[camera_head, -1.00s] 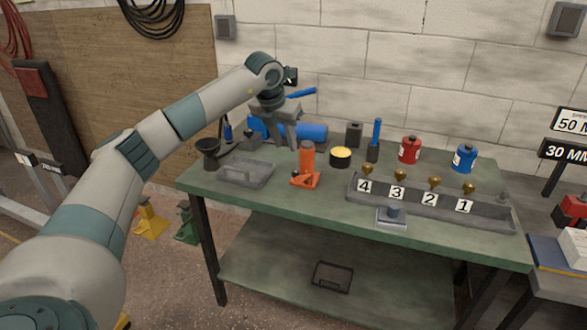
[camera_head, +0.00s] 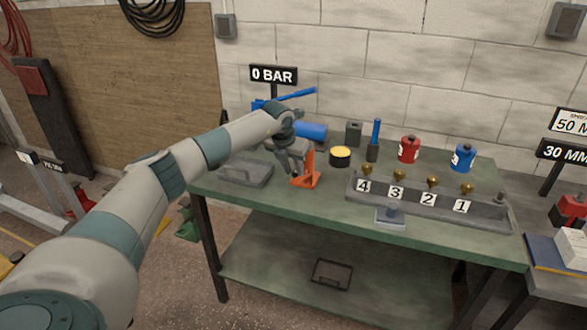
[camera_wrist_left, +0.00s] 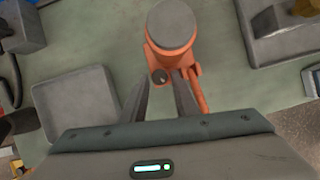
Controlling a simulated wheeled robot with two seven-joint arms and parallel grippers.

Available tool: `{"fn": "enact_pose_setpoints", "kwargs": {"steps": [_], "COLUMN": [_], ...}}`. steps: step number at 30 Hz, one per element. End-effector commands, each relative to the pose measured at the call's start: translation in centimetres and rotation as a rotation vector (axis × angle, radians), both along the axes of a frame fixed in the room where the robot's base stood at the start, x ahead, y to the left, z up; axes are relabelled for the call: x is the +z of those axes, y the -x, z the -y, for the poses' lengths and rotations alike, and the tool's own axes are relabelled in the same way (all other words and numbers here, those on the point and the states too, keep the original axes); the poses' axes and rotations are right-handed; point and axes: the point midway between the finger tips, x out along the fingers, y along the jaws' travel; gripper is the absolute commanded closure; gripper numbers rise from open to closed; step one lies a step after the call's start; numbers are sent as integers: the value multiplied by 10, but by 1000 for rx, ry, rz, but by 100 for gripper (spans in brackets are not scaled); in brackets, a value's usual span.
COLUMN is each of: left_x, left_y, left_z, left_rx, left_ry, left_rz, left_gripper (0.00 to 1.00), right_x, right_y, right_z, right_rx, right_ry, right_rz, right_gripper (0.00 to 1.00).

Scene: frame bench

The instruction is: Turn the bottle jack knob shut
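The orange bottle jack (camera_head: 309,170) stands upright on the green bench; my left gripper partly covers it in the head view. In the left wrist view the jack (camera_wrist_left: 178,50) shows from above with a grey round top. Its small dark knob (camera_wrist_left: 159,76) sits low on the side facing me. My left gripper (camera_head: 289,171) is beside the jack, pointing down. In the left wrist view its two fingers (camera_wrist_left: 160,88) are apart, with the knob between or just beyond their tips; contact cannot be told. My right gripper is out of view.
A grey tray (camera_head: 247,177) lies left of the jack. A black tin with yellow contents (camera_head: 340,156) stands close on its right. Further right is a long grey rack (camera_head: 480,212) with numbered brass pieces. A "0 BAR" sign (camera_head: 273,74) shows behind the bench.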

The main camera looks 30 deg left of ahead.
Motion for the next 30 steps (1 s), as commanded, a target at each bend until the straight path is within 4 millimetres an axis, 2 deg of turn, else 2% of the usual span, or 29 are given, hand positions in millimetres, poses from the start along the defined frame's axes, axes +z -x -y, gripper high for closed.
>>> {"fn": "enact_pose_setpoints", "kwargs": {"steps": [7,8,11,12,22,30], "left_x": [0,0,0,0,0,-1], "left_y": [0,0,0,0,0,-1], "left_z": [0,0,0,0,-1,-3], "left_rx": [0,0,0,0,-27,-149], "left_ry": [0,0,0,0,0,0], "left_rz": [0,0,0,0,1,2], "left_gripper": [72,75,99,100,100,100], "right_x": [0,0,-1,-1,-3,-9], "right_y": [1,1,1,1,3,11], "right_z": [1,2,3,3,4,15], "right_rx": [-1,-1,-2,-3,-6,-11], "right_ry": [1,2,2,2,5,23], "right_rz": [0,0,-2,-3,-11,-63], "right_gripper": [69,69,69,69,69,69]}}
